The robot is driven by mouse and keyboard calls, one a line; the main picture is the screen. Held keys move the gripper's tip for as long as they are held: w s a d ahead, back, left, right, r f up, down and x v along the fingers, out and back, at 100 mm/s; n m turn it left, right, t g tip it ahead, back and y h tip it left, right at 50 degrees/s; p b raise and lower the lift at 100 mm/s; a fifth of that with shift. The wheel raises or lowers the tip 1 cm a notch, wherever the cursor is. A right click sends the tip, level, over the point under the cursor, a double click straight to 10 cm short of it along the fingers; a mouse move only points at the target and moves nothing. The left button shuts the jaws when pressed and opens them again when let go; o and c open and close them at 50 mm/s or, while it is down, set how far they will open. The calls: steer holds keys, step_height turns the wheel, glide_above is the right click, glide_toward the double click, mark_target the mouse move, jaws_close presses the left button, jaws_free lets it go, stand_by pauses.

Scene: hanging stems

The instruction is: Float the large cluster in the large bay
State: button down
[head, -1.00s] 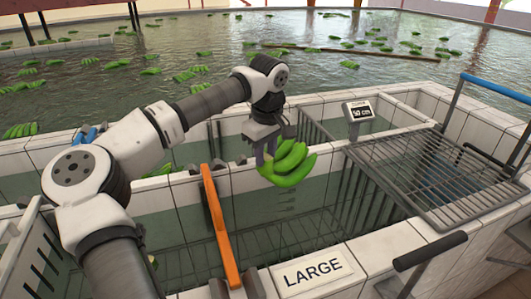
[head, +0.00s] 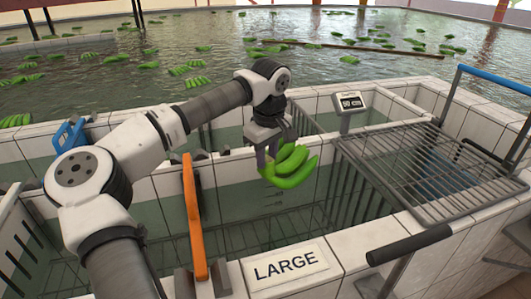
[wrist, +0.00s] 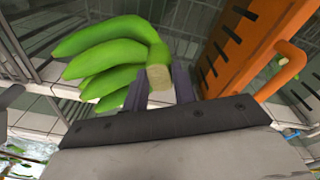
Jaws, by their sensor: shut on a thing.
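A green banana cluster (head: 290,167) hangs from my gripper (head: 266,155) in the head view. In the wrist view my gripper (wrist: 161,88) is shut on the cluster's cut crown, and the green fingers of the cluster (wrist: 108,50) spread to the left. The cluster is above the water of the large bay (head: 255,215), behind the tiled front wall with the LARGE sign (head: 286,264). It looks clear of the water, though its exact height is hard to tell.
An orange slotted divider (head: 193,215) stands left of the cluster, also close in the wrist view (wrist: 240,45). A wire rack (head: 430,175) covers the tank at right. A 50 cm display (head: 351,102) stands behind. More clusters float in the pool (head: 190,75) beyond.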

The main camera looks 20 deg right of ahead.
step_height(320, 180, down, 22)
steer(key=b, duration=1.4)
steer(key=shift+r+b, duration=0.2)
steer(key=shift+b, duration=0.2)
steer(key=shift+f+b, duration=0.6)
steer(key=shift+f, duration=0.4)
stand_by(0.4)
steer(key=c, duration=1.1)
jaws_free()
steer(key=shift+o, duration=0.2)
steer(key=shift+s, duration=0.1)
steer(key=r+p, duration=0.5)
steer(key=r, duration=0.5)
steer(key=s+r+p, duration=0.1)
steer(key=r+p, duration=0.5)
steer(key=r, duration=0.5)
steer(key=r+p, duration=0.6)
steer(key=r, duration=0.4)
steer(key=shift+s+r, duration=0.25)
steer(key=shift+f, duration=0.1)
